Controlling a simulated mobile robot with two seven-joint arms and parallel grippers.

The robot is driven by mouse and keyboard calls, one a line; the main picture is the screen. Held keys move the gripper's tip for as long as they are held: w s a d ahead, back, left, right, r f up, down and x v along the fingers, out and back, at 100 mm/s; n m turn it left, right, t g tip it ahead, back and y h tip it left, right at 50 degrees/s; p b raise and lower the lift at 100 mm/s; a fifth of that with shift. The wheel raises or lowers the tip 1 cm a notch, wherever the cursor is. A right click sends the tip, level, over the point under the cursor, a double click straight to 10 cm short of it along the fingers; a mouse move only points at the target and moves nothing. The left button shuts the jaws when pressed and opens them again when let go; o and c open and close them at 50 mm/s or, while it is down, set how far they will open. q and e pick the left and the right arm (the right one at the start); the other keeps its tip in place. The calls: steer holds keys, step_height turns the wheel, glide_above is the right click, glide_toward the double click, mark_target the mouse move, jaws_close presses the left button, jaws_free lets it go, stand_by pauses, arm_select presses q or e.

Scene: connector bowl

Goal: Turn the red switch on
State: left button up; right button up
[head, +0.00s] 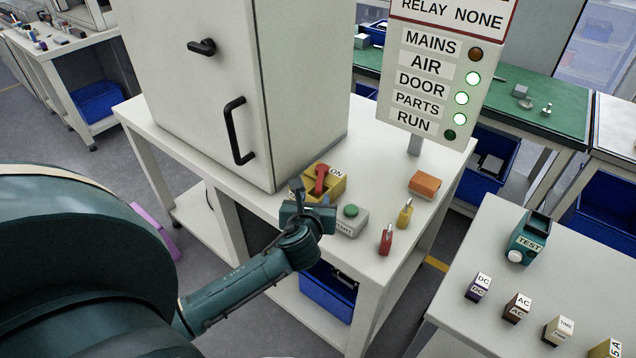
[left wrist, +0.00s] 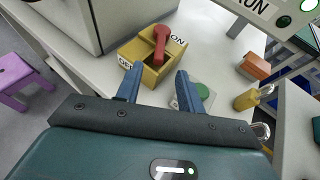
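The red switch (head: 321,178) is a red lever on a yellow box (head: 338,188) on the white table, beside the cabinet. It also shows in the left wrist view (left wrist: 161,42). "ON" is printed at the box's right, and a partly cut-off label, probably "OFF", is at its left. The lever's top lies near "ON", but I cannot tell its exact setting. My left gripper (head: 311,190) is close in front of the box. In the left wrist view its blue fingers (left wrist: 160,70) are apart with nothing between them, pointing toward the lever. My right gripper is not in view.
A green START button (head: 351,211), red padlock (head: 386,238), yellow padlock (head: 405,213) and orange block (head: 425,185) stand right of the switch. The cabinet (head: 220,80) is close behind left. On the sign (head: 430,85), AIR, DOOR and PARTS glow green; MAINS and RUN are dark.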

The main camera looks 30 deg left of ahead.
mark_target(319, 183)
arm_select(q)
steer(key=x, duration=0.9)
steer(key=shift+w+a+f, duration=0.1)
steer(key=shift+w+f, duration=0.05)
steer(key=shift+w, duration=0.15)
steer(key=shift+c, duration=0.6)
jaws_close()
